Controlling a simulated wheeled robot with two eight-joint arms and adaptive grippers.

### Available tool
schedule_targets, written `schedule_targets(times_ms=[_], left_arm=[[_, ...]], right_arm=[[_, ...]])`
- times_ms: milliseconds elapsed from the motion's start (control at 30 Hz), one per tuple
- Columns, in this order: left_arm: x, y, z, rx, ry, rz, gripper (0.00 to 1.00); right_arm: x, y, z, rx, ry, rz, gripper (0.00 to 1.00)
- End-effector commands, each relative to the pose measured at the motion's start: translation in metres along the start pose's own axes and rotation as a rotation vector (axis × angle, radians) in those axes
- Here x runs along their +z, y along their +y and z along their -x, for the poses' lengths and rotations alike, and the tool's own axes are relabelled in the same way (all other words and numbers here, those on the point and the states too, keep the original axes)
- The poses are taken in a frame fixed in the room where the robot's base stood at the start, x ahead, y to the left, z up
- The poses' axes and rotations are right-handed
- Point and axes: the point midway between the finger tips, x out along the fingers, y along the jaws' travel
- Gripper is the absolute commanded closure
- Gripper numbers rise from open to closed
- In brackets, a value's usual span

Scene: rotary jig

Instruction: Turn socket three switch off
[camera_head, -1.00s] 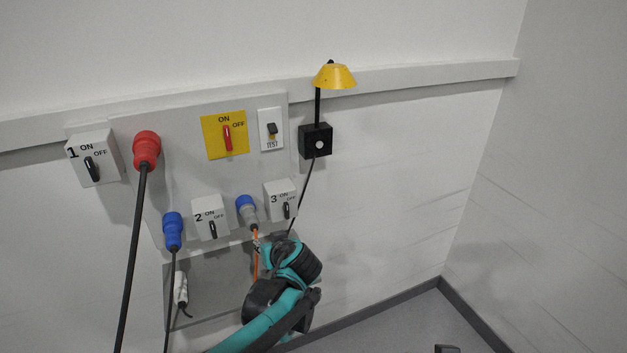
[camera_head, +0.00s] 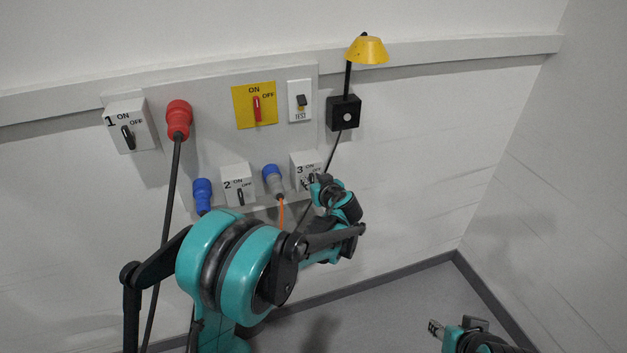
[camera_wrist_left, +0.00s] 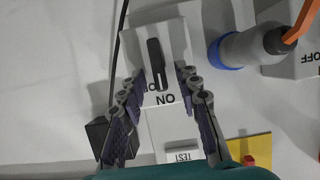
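The socket three switch is a white box (camera_head: 299,160) marked 3, ON and OFF, low on the wall panel. In the left wrist view the box (camera_wrist_left: 182,45) appears upside down, with its black lever (camera_wrist_left: 155,62) roughly vertical in the picture; the lever partly covers the lettering beside ON. My left gripper (camera_head: 312,184) is at the box's front in the head view, hiding its lower part. In the left wrist view its fingers (camera_wrist_left: 158,80) are apart, one on each side of the lever, with gaps. My right gripper (camera_head: 437,329) is far off at the bottom right.
A blue-grey plug (camera_head: 273,181) with an orange cable sits just left of the box. Switch box 2 (camera_head: 237,184), switch box 1 (camera_head: 129,126) and a red plug (camera_head: 178,119) lie farther left. A black box (camera_head: 343,113) with a yellow-shaded lamp (camera_head: 367,50) is above right.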

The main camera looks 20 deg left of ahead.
Motion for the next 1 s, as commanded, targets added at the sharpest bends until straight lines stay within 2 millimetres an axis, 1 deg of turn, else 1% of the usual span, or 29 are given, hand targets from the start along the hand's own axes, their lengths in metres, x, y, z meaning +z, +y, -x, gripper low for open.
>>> schedule_targets(times_ms=[200, 267, 300, 333, 733, 867, 1000], left_arm=[[-0.0002, 0.0, -0.0004, 0.0, 0.0, 0.0, 0.67], [-0.0002, 0.0, -0.0004, 0.0, 0.0, 0.0, 0.83], [-0.0002, -0.0001, -0.0003, 0.0, 0.0, 0.0, 0.94], [-0.0002, 0.0, -0.0003, 0.0, 0.0, 0.0, 1.0], [0.0002, 0.001, -0.0004, -0.009, 0.0, -0.025, 1.0], [0.0008, 0.002, -0.0007, -0.03, 0.0, -0.073, 1.0], [0.0017, 0.0048, -0.0012, -0.063, 0.0, -0.156, 1.0]], right_arm=[[-0.0001, 0.0, 0.0001, 0.0, 0.0, 0.0, 0.6], [-0.0001, 0.0, 0.0001, 0.0, 0.0, 0.0, 0.6], [-0.0001, 0.0, 0.0001, 0.0, 0.0, 0.0, 0.6], [-0.0001, 0.0, 0.0001, 0.0, 0.0, 0.0, 0.6], [0.001, 0.0, -0.0014, 0.0, 0.0, 0.0, 0.6], [0.0029, 0.0, -0.004, 0.0, 0.0, 0.0, 0.6], [0.006, 0.0, -0.0083, 0.0, 0.0, 0.0, 0.6]])
